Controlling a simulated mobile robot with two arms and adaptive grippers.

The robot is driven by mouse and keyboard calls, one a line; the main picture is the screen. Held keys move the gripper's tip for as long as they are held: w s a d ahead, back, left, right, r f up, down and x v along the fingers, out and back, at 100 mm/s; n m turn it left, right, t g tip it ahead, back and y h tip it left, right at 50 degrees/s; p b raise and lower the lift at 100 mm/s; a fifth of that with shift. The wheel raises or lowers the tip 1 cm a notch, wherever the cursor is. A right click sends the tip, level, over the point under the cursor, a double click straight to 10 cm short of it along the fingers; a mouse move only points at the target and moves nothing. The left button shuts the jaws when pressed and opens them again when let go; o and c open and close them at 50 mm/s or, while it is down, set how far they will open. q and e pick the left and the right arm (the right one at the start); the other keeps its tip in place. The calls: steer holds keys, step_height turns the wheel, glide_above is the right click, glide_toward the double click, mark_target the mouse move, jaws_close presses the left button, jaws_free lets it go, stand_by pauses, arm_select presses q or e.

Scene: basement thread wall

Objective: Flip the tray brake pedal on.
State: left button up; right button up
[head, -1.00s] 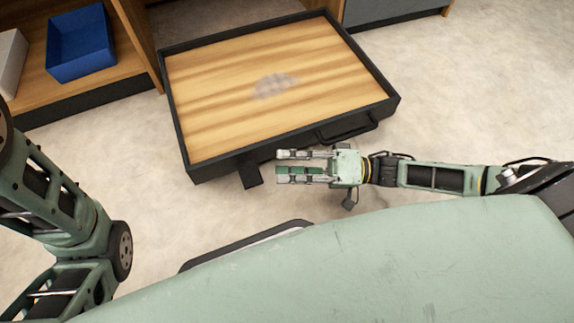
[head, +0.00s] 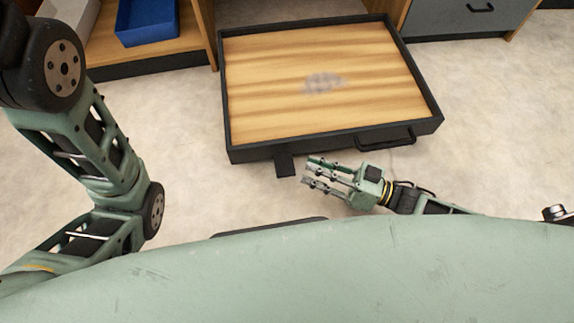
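The tray (head: 250,112) is a wide wooden-bottomed pull-out with a black rim and a black front handle (head: 388,143). The brake pedal (head: 285,162) is a small black tab sticking out below the tray's front edge, left of the handle. My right gripper (head: 308,172) is just right of the pedal and nearer to me, its fingers pointing left toward it. Its fingers are apart with nothing between them, and a small gap shows between them and the pedal. My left arm shows at the left, but its gripper is out of view.
A blue bin (head: 146,22) sits on a wooden shelf (head: 185,45) at upper left, beside a white box (head: 70,12). A grey drawer front (head: 470,18) is at upper right. The pale floor (head: 500,130) right of the tray is clear.

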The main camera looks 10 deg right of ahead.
mark_target(286, 171)
steer(key=s+f+n+t+h+p, duration=0.1)
steer(key=n+p, duration=0.1)
steer(key=n, duration=0.3)
steer(key=s+a+f+n+t+h+p, duration=0.1)
steer(key=n, duration=0.5)
steer(key=a+f+n+t+h+p, duration=0.1)
steer(key=f+n+p, duration=0.1)
steer(key=n, duration=0.4)
steer(key=shift+s+f+h+p, duration=0.1)
steer(key=shift+s+h+p, duration=0.2)
steer(key=shift+s, duration=0.1)
steer(key=shift+w+a+n, duration=0.1)
steer(key=shift+w+n, duration=0.05)
steer(key=shift+n, duration=0.15)
steer(key=b+x, duration=0.3)
steer(key=x, duration=0.3)
steer(key=shift+w+f, duration=0.1)
steer(key=shift+w+a, duration=0.35)
steer(key=shift+a, duration=0.05)
jaws_close()
